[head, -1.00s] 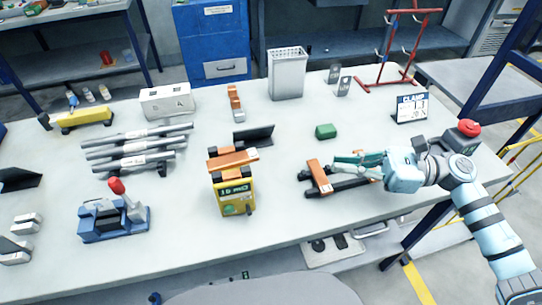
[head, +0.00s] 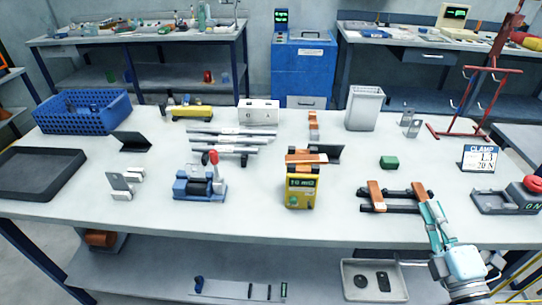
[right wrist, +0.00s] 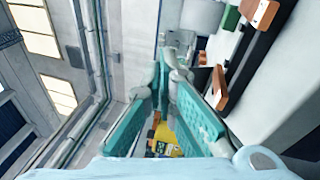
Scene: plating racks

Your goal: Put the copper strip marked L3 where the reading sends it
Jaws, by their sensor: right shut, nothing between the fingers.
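Two copper strips, a left one (head: 376,195) and a right one (head: 420,191), lie across the black rack (head: 396,208) at the right front of the table. The meter has a small green display too small to read surely. I cannot make out an L3 mark on any strip. My right gripper (head: 430,208) is shut and empty, at the table's front edge beside the rack's right end. In the right wrist view its teal fingers (right wrist: 174,72) meet. My left gripper is out of view.
A card headed CLAMP (head: 482,158) and a grey device with a red knob (head: 505,198) stand at the right. A green block (head: 389,162) lies behind the rack. A blue lever device (head: 200,188) stands left of the meter. The table between meter and rack is clear.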

